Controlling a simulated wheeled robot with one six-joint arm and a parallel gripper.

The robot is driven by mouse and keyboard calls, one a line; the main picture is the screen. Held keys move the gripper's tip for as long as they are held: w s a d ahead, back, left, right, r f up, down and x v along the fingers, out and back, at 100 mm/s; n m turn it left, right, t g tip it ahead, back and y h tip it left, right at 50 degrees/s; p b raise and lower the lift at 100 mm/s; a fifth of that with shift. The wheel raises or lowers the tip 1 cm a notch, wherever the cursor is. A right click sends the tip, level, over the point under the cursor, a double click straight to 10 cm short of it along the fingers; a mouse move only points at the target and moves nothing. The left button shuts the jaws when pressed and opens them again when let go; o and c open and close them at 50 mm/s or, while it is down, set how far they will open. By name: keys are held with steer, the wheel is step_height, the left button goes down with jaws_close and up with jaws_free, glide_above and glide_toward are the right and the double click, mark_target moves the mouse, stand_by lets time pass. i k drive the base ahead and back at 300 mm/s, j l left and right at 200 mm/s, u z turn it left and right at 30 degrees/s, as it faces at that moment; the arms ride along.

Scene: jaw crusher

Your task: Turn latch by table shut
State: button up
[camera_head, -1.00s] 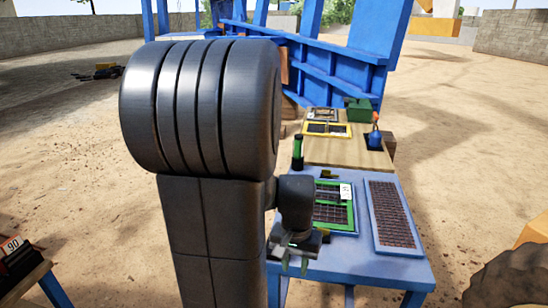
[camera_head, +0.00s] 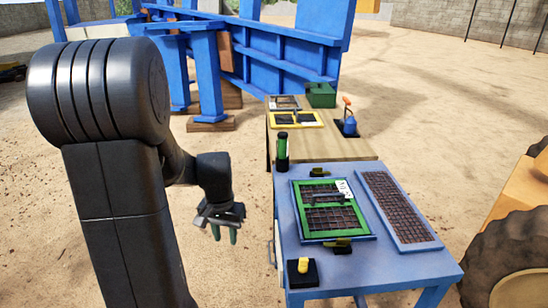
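A green-framed screen panel (camera_head: 330,210) with a dark mesh and a white label lies on the blue table (camera_head: 385,264). A small dark-and-yellow latch (camera_head: 338,246) sits at its near edge, and a similar latch (camera_head: 320,172) sits at its far edge. I cannot tell which is the task's latch, or how either is turned. My gripper (camera_head: 224,234) hangs left of the blue table, pointing down, clear of both latches. Its two fingers show a gap with nothing between them.
A yellow knob on a black base (camera_head: 302,268) is at the table's near left corner. A green-and-black cylinder (camera_head: 282,152) stands at the far left corner. A wooden table (camera_head: 340,145) adjoins behind. A large tyre (camera_head: 510,240) is at right.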

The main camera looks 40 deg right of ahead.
mark_target(317, 170)
steer(key=i+z, duration=0.25)
steer(key=i, duration=0.2)
steer(key=i+j+z, duration=0.1)
steer(key=i+z, duration=0.15)
steer(key=i, duration=0.2)
steer(key=i+j+z, duration=0.25)
steer(key=i, duration=0.2)
steer(key=i+j+z, duration=0.25)
steer(key=i, duration=0.2)
steer(key=i+l+z, duration=0.3)
steer(key=z, duration=0.15)
steer(key=i+l+z, duration=0.1)
steer(key=i+z, duration=0.85)
